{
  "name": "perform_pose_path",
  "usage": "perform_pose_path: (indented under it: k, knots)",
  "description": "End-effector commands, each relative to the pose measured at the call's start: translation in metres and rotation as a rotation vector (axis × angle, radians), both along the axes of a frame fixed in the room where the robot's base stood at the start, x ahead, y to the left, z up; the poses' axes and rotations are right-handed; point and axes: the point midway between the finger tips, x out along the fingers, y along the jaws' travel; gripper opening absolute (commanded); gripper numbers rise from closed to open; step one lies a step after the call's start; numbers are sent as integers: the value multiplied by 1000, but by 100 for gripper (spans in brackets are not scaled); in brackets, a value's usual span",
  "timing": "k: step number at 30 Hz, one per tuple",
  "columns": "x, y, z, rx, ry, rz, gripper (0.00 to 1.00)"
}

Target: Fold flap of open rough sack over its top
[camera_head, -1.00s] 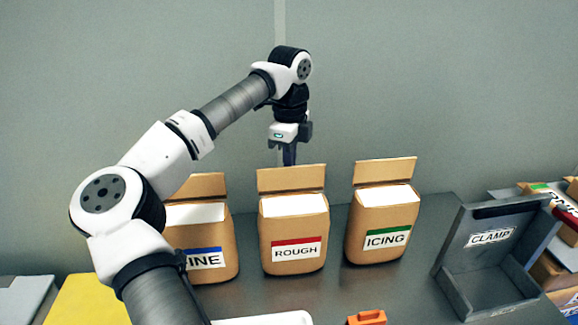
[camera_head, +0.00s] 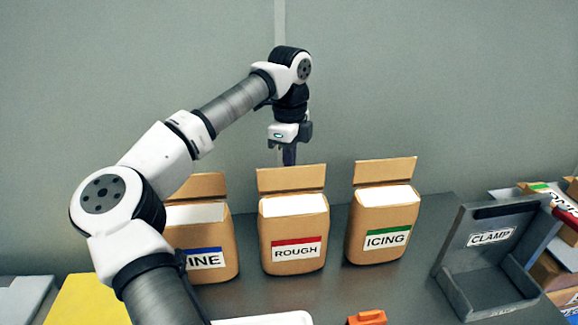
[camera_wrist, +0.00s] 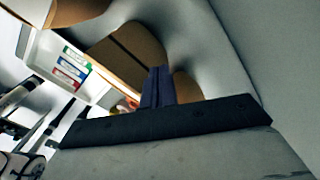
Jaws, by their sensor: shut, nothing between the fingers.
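The rough sack (camera_head: 293,240) stands upright in the middle of the bench, brown with a red-striped label reading ROUGH. Its top is open and shows white contents. Its flap (camera_head: 291,179) stands up along the back edge of the opening. My gripper (camera_head: 289,160) points down just behind the top edge of the flap, with its fingertips partly hidden by it. The fingers are together and hold nothing. In the wrist view the shut dark fingers (camera_wrist: 158,88) show in front of brown sack surfaces; I cannot tell there whether they touch the flap.
The fine sack (camera_head: 205,245), partly behind my arm, stands to the left and the icing sack (camera_head: 384,230) to the right, both with flaps up. A grey clamp box (camera_head: 487,262) stands at the right. An orange object (camera_head: 367,318) lies at the front.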

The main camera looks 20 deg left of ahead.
Motion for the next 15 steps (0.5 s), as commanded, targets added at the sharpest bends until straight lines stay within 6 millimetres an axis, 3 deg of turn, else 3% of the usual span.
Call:
perform_pose_path:
  k: [15]
  knots:
    - [0, 0, -13, 0, 0, 0, 0]
